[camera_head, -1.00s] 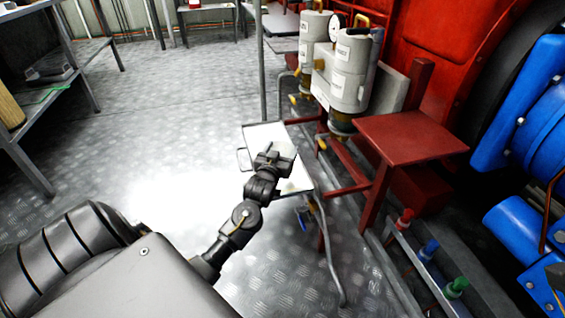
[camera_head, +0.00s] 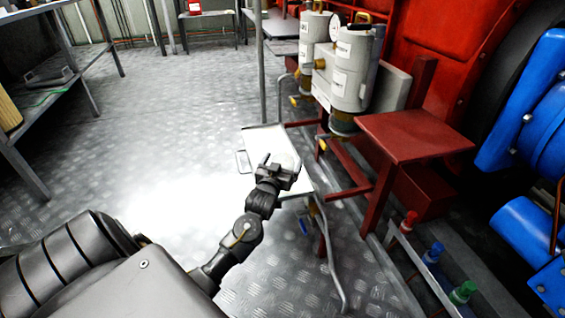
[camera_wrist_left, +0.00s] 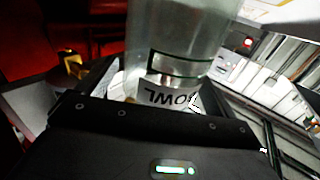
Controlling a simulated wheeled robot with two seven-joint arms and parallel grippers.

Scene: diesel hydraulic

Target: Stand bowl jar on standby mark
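In the left wrist view a clear, pale jar with a label reading BOWL, the bowl jar (camera_wrist_left: 178,45), stands large just beyond my black gripper body. The lettering is upside down in that view. My left gripper (camera_head: 276,165) is over the white tray table in the head view, its fingertips apart. The jar cannot be made out clearly there. Whether the fingers touch or grip the jar is unclear. I cannot make out a standby mark. My right gripper is not in view.
The white tray table (camera_head: 262,138) is below and around my left gripper. A red stand (camera_head: 415,135) and grey-white canisters (camera_head: 352,75) are close on the right. The floor at left is open.

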